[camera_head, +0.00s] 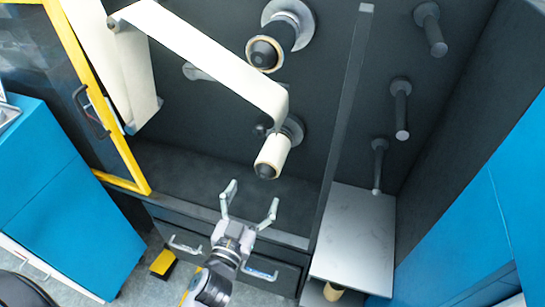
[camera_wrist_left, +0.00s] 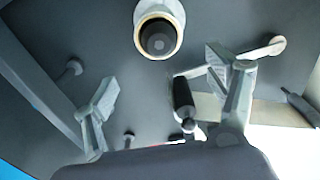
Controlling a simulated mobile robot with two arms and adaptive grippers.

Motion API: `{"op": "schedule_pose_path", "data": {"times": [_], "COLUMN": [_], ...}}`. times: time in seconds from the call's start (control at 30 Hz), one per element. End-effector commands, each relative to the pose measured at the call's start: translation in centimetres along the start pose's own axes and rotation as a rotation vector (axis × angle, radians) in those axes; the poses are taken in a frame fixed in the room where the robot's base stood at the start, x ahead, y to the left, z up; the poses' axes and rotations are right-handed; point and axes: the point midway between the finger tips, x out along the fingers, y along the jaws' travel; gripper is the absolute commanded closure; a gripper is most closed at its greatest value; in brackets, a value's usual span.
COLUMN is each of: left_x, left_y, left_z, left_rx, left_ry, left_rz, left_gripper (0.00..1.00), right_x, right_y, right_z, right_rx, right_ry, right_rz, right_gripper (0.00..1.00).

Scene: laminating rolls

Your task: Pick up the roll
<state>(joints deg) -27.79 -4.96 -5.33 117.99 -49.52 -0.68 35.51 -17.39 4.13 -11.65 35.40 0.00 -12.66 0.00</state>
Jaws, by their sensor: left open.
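A cream roll (camera_head: 270,157) sits on a dark spindle of the machine's back wall, with a wide cream web running from it up and to the left. A thinner cream roll (camera_head: 262,54) with a dark core sits on the spindle above. My left gripper (camera_head: 251,195) is open and empty, a little below the lower roll and apart from it, fingers pointing up. In the left wrist view, a cream-rimmed roll end (camera_wrist_left: 158,32) with a dark core shows beyond and above the spread fingers (camera_wrist_left: 160,75); I cannot tell which roll it is. My right gripper is not in view.
A yellow-framed door (camera_head: 143,187) stands open at left. Bare spindles (camera_head: 401,108) line the right wall above a pale shelf (camera_head: 354,240). A cream roll (camera_head: 333,291) shows partly under the shelf. A dark upright post (camera_head: 345,120) divides the machine. Blue cabinets (camera_head: 68,190) flank it.

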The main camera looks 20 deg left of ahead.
Motion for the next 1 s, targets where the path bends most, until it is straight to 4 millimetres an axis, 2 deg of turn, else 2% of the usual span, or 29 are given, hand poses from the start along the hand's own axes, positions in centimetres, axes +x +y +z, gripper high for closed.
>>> {"op": "schedule_pose_path", "data": {"times": [0.03, 0.2, 0.4, 0.67, 0.9, 1.0], "left_x": [1.3, 4.9, 8.4, 10.3, 13.9, 14.7], "left_y": [0.0, 0.1, 0.1, 0.0, -0.2, -0.2], "left_z": [-0.3, -0.2, 0.0, 0.1, 0.4, 0.4], "left_rx": [0.002, 0.002, 0.001, 0.002, 0.001, 0.000], "left_ry": [0.006, 0.004, 0.001, 0.000, 0.001, 0.000], "left_rz": [0.002, 0.002, 0.002, 0.002, 0.001, 0.002], "left_gripper": [0.21, 0.21, 0.21, 0.21, 0.21, 0.21], "right_x": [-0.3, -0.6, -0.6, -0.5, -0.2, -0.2], "right_y": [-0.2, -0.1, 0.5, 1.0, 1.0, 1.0], "right_z": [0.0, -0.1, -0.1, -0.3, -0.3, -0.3], "right_rx": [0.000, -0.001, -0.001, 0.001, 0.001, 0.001], "right_ry": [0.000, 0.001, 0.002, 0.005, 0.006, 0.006], "right_rz": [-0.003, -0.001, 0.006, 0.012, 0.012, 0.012], "right_gripper": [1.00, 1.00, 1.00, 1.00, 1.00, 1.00]}}
